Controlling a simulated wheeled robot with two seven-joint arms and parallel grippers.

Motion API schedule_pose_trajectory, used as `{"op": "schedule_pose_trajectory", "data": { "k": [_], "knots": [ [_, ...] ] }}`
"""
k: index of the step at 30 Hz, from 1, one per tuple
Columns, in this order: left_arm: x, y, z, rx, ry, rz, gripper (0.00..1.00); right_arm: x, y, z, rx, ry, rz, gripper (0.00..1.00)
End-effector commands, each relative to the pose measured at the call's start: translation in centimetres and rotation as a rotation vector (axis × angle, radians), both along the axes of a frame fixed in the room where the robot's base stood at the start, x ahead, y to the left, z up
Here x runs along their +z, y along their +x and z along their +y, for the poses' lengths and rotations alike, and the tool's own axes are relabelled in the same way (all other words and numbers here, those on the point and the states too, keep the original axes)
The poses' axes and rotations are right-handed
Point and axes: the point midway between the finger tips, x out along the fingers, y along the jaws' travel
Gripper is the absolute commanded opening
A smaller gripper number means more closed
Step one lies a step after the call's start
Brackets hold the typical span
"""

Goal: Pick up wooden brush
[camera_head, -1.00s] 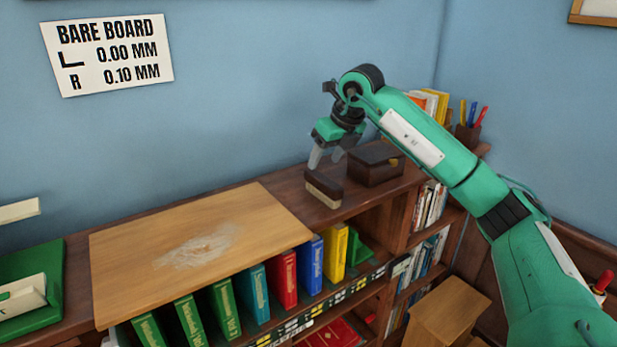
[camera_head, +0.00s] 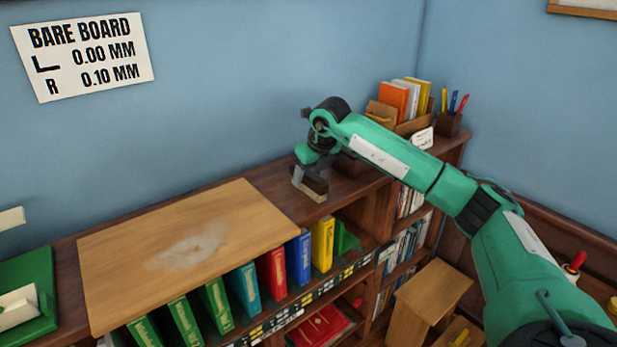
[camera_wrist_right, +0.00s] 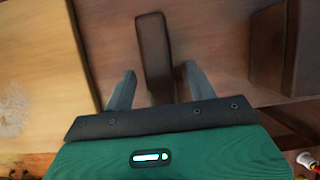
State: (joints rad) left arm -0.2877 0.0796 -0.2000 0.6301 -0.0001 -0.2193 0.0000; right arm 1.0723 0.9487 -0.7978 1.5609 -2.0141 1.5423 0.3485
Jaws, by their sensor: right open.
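The wooden brush (camera_wrist_right: 155,55) is a dark brown, narrow block on the bookcase top. In the right wrist view it lies between the two spread fingers of my right gripper (camera_wrist_right: 158,85), with a gap on each side. In the head view the brush (camera_head: 312,187) is partly hidden by the right gripper (camera_head: 309,183), whose fingers reach down around it. The right gripper is open, and no grip on the brush shows. My left gripper is not in view.
A pale board (camera_head: 130,250) with a whitish dusty patch lies left of the brush. A dark box (camera_wrist_right: 302,50) stands close on the right. An organiser with books (camera_head: 395,98) and a pen cup (camera_head: 449,122) stand farther right. Coloured binders (camera_head: 270,272) fill the shelf below.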

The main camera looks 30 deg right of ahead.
Motion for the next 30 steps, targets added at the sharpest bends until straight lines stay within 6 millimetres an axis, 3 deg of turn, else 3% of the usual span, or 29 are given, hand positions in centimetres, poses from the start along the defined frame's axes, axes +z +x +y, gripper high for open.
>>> {"op": "schedule_pose_trajectory", "data": {
  "k": [1, 8, 30],
  "knots": [
    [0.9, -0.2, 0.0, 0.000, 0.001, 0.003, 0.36, -0.3, 0.1, 0.1, 0.000, 0.001, 0.003, 0.56],
    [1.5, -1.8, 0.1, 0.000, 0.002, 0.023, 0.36, -2.6, 1.0, 0.2, 0.001, 0.001, 0.000, 0.56],
    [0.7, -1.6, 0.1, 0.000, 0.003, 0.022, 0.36, -3.2, 1.0, 0.1, 0.000, 0.001, -0.001, 0.56]
  ]
}}
